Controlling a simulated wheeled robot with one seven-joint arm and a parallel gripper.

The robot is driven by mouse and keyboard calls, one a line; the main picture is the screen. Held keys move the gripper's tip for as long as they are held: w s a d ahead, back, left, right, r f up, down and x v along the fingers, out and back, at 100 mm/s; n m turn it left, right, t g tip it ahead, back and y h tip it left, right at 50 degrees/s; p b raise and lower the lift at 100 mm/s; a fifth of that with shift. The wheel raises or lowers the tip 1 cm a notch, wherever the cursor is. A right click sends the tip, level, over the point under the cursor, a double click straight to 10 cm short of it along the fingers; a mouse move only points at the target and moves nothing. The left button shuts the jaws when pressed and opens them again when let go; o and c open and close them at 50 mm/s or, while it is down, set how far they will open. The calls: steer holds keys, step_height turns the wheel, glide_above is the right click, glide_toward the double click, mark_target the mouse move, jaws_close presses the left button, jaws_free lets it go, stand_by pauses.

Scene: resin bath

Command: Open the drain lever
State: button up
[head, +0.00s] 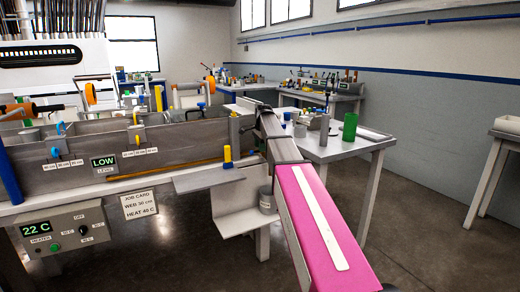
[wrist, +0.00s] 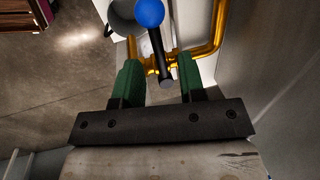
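A lever with a blue ball knob (wrist: 150,12) and a black stem (wrist: 160,60) shows at the top middle of the wrist view, mounted at brass pipework (wrist: 205,52). My gripper (wrist: 161,80) has two green fingers spread apart, with nothing clamped. The stem's end appears in the gap between the fingers, touching neither as far as I can see; its depth is unclear. My arm reaches to the bath's right end; the fingers and blue ball lever cannot be made out there.
A grey cup (head: 267,200) stands on a white shelf (head: 238,222) below the bath's end; a grey container (wrist: 122,14) shows beside the lever. A yellow-and-blue handle (head: 227,155) is on the bath front. A table (head: 335,150) with a green cup (head: 349,127) stands behind my arm.

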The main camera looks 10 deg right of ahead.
steer(key=shift+w+f, duration=0.15)
steer(key=shift+f, duration=0.55)
jaws_close()
